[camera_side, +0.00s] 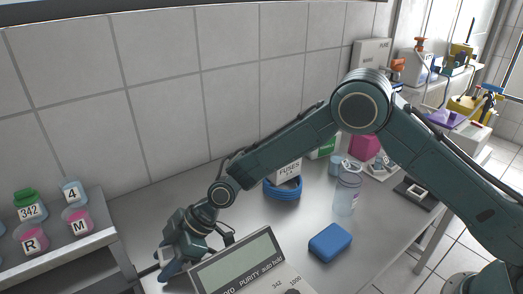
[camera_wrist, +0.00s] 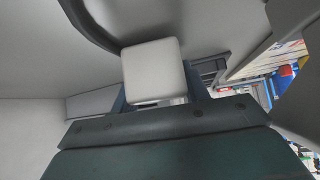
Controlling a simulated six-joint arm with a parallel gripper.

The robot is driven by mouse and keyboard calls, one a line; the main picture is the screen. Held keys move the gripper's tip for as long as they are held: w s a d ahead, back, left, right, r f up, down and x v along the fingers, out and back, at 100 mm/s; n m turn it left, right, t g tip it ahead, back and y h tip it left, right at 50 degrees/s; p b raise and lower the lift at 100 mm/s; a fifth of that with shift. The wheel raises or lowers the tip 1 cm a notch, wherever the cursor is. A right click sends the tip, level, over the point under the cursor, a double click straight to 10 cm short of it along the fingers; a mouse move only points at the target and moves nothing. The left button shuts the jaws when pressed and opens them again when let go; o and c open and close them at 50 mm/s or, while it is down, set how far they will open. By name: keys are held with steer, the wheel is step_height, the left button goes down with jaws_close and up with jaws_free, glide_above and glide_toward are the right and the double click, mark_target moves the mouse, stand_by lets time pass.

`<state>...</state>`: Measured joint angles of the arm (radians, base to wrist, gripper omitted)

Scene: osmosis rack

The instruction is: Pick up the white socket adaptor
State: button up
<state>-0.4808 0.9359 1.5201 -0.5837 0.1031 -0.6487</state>
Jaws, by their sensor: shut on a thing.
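The white socket adaptor (camera_wrist: 153,72) is a pale block with rounded corners in the middle of the wrist view. It sits between the two fingers of my gripper (camera_side: 172,264), which is shut on it. Only parts of the fingers show beside and below the block in the wrist view. In the side view my gripper is low at the left end of the bench, behind the purity meter. The adaptor is mostly hidden there, and I cannot tell whether it touches the surface below.
A purity meter (camera_side: 240,262) stands close to the right of my gripper. A blue block (camera_side: 330,242), a clear bottle (camera_side: 347,190) and a blue coil (camera_side: 283,188) are further right. A shelf (camera_side: 60,262) with several labelled jars is at the left. A tiled wall (camera_side: 150,80) closes the back.

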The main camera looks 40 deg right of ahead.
mark_target(164, 255)
step_height(164, 255, up, 20)
steer(key=shift+f, duration=0.2)
stand_by(0.4)
stand_by(0.5)
